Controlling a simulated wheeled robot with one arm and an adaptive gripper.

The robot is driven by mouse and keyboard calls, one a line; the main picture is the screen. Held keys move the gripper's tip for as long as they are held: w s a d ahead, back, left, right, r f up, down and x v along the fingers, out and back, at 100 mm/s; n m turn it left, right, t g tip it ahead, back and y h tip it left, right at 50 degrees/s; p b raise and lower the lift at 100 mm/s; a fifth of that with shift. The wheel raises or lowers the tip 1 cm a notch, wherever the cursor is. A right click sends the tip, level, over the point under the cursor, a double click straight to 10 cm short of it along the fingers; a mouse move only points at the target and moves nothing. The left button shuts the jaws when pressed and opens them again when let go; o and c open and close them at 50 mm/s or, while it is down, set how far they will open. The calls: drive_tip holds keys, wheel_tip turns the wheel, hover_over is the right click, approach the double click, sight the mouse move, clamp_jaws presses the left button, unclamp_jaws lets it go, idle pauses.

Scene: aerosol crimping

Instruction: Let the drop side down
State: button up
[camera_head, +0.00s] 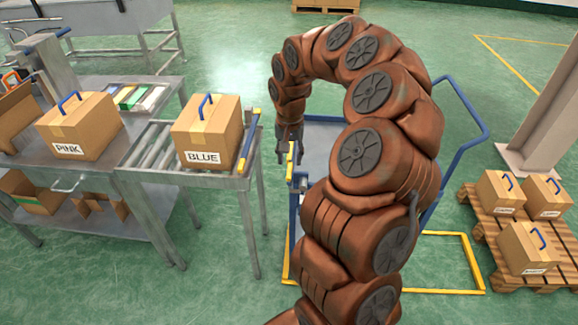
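A cart with a grey deck (318,140) and blue tube handles (466,100) stands in the middle, largely hidden behind my arm. On its left edge is an upright yellow and blue part (292,185), which looks like the drop side or its post; I cannot tell its exact position. My gripper (290,155) points down at the top of this part. Its two fingers look apart, with the yellow end between or just behind them. I cannot tell whether they touch it.
A roller table (185,180) at left bears a BLUE carton (208,130). A PINK carton (80,125) stands on the grey bench beside it. A pallet (500,265) with several cartons is at right, near a pillar (545,120). Yellow floor lines (440,290) surround the cart.

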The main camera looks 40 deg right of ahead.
sight(289, 172)
drive_tip(key=shift+f+p, duration=0.5)
drive_tip(key=shift+f, duration=1.8)
drive_tip(key=shift+c, duration=0.4)
drive_tip(key=shift+a, duration=0.1)
clamp_jaws()
